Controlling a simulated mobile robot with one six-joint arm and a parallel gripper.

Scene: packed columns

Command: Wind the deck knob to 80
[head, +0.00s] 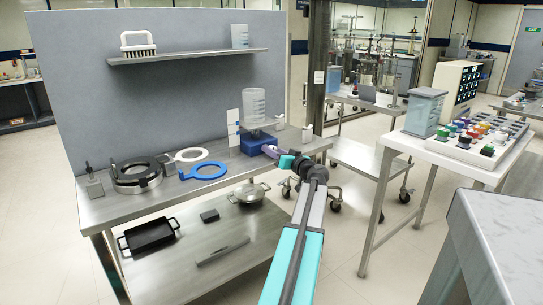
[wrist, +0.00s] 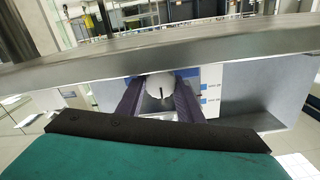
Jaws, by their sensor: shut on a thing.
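The deck knob (wrist: 160,85) shows in the wrist view as a pale round knob with a dark pointer line. It sits between the two purple fingers of my gripper (wrist: 160,97), which are shut on it. The pointer mark is visible, but I cannot read a scale or value around it. In the head view the blue base (head: 256,142) stands near the right end of the steel bench, with a clear container (head: 255,104) above it. My gripper (head: 271,151) reaches the base's front right side there, and the knob is hidden.
A white card (head: 233,127) stands beside the base. A side table (head: 440,150) with coloured knobs stands at right.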

